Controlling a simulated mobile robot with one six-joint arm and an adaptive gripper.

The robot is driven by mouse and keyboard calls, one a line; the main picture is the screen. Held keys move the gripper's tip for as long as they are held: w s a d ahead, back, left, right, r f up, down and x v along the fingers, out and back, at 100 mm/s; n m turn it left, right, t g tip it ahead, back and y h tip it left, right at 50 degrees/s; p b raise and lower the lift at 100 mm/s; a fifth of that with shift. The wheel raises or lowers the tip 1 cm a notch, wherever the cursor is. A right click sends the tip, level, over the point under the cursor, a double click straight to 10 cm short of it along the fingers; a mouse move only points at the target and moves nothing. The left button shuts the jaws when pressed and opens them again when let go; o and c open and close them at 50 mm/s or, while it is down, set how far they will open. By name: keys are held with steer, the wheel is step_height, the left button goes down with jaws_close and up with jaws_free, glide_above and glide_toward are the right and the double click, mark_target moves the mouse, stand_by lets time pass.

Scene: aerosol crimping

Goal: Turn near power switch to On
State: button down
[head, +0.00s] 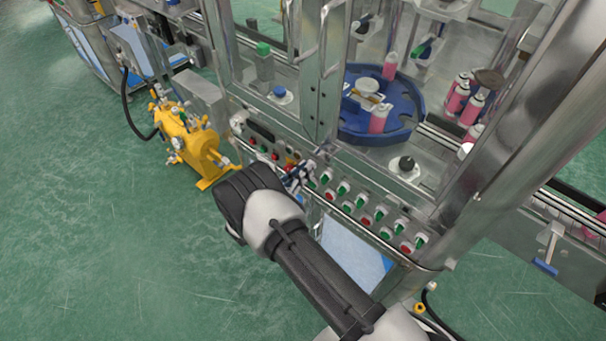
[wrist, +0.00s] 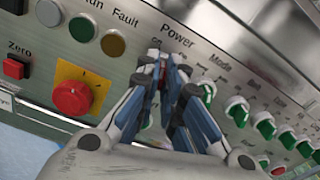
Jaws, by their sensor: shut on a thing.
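My gripper (head: 299,176) is at the machine's control panel (head: 262,133), and it also shows in the wrist view (wrist: 166,72). Its fingers are closed together just below the "Power" label (wrist: 178,36), shut on the power switch there. The switch is hidden between the fingers, so I cannot tell which way its handle points. To its right in the wrist view is the switch under "Mode" (wrist: 207,91), with a green handle and white ring. More green-handled switches (wrist: 237,112) continue to the right.
A red emergency knob on a yellow plate (wrist: 72,97) sits left of the fingers. Indicator lamps (wrist: 82,28) are above it. A yellow pump (head: 190,140) stands on the floor to the left. A blue turntable (head: 350,130) with pink cans is behind the frame.

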steer(key=shift+m+b, duration=2.4)
steer(key=shift+m, duration=2.2)
steer(key=c, duration=1.7)
jaws_free()
steer(key=v, duration=1.2)
